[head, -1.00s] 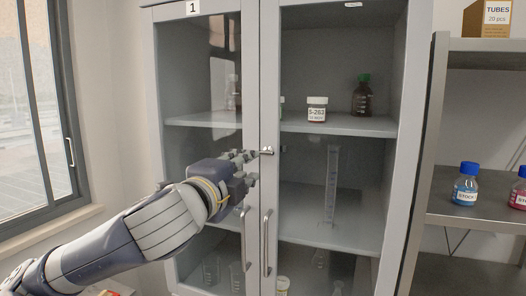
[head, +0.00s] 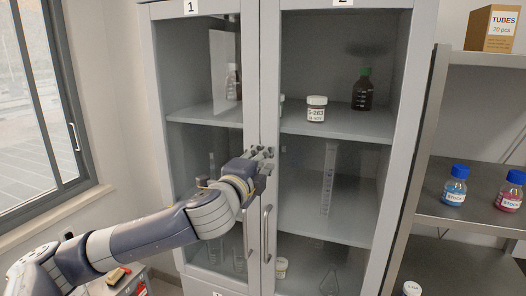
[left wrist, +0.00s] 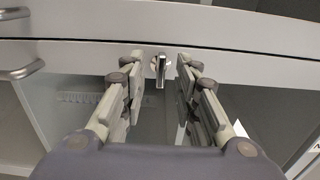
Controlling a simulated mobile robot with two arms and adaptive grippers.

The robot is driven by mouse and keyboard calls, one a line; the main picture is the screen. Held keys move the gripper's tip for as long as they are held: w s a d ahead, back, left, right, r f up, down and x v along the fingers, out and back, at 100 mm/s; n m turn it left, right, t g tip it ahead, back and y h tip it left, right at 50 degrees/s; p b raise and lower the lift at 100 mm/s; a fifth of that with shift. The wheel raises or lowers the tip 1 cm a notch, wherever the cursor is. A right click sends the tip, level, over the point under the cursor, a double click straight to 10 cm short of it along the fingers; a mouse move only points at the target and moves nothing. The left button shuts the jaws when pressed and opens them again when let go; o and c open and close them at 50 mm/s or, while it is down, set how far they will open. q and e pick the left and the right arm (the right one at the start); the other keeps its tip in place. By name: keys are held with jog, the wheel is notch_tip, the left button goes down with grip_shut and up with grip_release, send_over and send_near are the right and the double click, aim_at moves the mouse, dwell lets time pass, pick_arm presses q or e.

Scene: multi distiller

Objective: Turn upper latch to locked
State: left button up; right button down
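The upper latch (left wrist: 159,66) is a small metal turn-knob on the pale frame where the cabinet's two doors meet. In the left wrist view its lever points down the picture. My left gripper (left wrist: 157,85) is open, with one finger on each side of the latch and a gap to it on both sides. In the head view my left gripper (head: 264,155) is at the door seam above the handles, and its fingers hide most or all of the latch. My right gripper is in neither view.
The tall grey cabinet (head: 262,60) has glass doors, both shut, with two vertical handles (head: 266,232) below my gripper. Bottles and glassware stand inside. A metal shelf (head: 470,205) with blue-capped bottles is on the right. A window is on the left.

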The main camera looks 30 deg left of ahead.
pick_arm(q)
jog(key=shift+w+a, duration=0.1)
jog(key=shift+w, duration=0.25)
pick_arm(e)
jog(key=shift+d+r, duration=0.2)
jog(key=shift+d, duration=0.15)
pick_arm(q)
grip_shut()
